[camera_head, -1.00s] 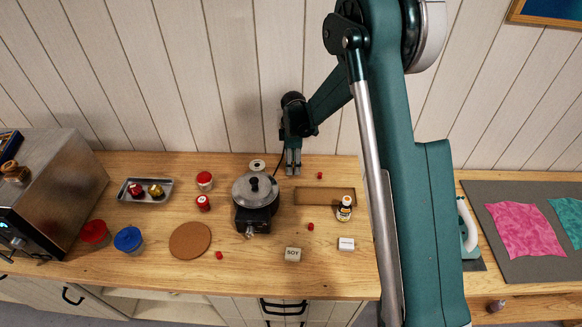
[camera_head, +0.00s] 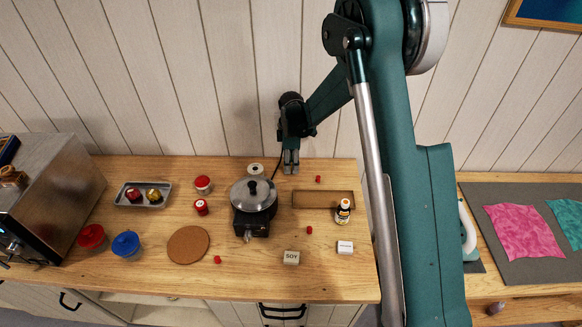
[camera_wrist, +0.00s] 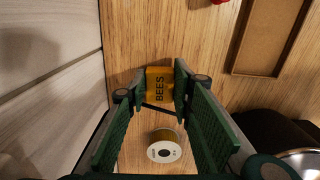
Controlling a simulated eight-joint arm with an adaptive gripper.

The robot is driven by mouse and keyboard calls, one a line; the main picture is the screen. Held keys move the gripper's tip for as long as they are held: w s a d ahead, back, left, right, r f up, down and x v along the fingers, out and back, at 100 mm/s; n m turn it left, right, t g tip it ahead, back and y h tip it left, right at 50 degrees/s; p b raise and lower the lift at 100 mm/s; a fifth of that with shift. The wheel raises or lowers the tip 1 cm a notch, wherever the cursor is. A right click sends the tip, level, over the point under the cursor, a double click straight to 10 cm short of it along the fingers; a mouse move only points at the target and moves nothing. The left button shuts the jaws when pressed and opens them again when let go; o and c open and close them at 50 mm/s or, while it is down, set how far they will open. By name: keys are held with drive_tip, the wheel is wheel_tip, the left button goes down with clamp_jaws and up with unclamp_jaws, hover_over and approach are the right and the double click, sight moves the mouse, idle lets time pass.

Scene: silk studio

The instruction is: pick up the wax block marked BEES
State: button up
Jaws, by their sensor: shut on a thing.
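The orange-yellow wax block marked BEES (camera_wrist: 159,85) shows in the wrist view, between the fingertips of my gripper (camera_wrist: 157,88). Both green fingers are closed against its sides. In the head view my gripper (camera_head: 291,168) points down at the back of the worktop, near the wall, and the block is hidden there. I cannot tell whether the block is touching the worktop. A pale block marked SOY (camera_head: 291,258) stands near the front, with a white block (camera_head: 345,248) to its right.
A spool (camera_wrist: 165,148) lies close to my gripper. A lidded pot on a burner (camera_head: 254,195) stands just in front and left. A shallow wooden tray (camera_head: 310,200) and a small dark bottle (camera_head: 343,211) are to the right. Small red pieces lie scattered about.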

drive_tip(key=shift+r+b, duration=0.3)
drive_tip(key=shift+r, duration=4.1)
